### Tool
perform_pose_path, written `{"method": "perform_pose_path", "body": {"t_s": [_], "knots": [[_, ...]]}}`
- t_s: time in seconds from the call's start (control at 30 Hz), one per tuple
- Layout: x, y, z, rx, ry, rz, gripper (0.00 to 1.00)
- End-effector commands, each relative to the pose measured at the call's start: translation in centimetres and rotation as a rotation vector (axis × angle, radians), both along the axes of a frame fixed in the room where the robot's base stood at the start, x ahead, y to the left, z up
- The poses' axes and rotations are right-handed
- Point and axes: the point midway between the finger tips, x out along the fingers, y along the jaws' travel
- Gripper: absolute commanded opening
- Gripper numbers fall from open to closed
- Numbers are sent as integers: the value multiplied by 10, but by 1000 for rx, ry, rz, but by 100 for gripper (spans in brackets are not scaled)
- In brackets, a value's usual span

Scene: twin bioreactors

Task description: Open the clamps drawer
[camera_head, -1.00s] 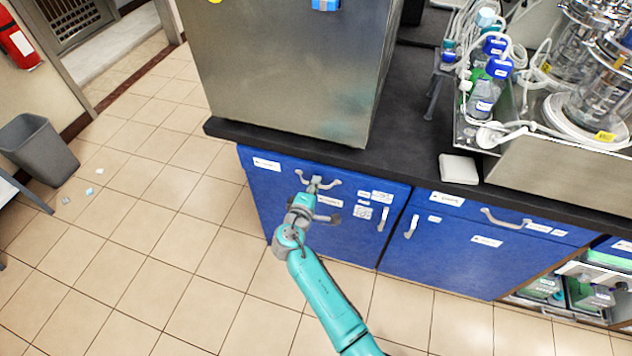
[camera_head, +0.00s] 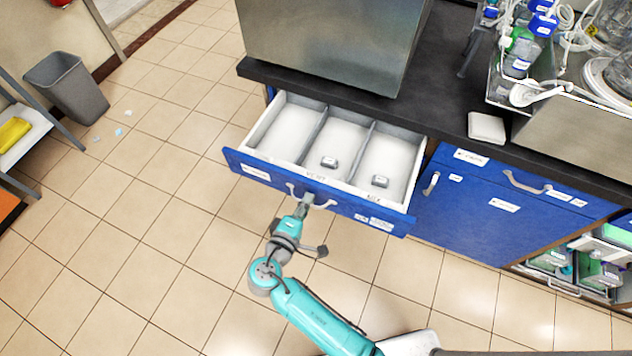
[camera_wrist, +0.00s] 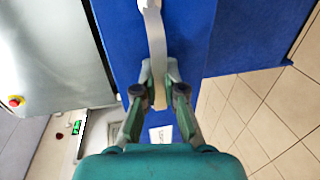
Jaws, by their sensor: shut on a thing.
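The clamps drawer, a blue-fronted drawer (camera_head: 262,176) under the black bench top, stands pulled out in the head view. The left compartment looks empty. My gripper (camera_head: 305,203) is at the middle of the drawer front, on its light handle (camera_head: 326,204). In the wrist view my gripper (camera_wrist: 158,92) is shut on the handle (camera_wrist: 154,40), with a finger on each side of it.
Blue cupboard doors (camera_head: 462,215) stand to the right of the drawer. A steel box (camera_head: 330,45) sits on the bench top (camera_head: 440,100). A grey bin (camera_head: 68,88) and a shelf with a yellow item (camera_head: 14,133) are at the left. The tiled floor before the drawer is clear.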

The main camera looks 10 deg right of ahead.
Motion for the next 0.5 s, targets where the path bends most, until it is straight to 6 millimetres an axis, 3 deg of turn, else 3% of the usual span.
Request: {"method": "perform_pose_path", "body": {"t_s": [0.2, 0.5], "knots": [[-28, 21, -1, 0, 2, 4, 0], [-41, 30, -1, 1, 2, 0, 0]]}}
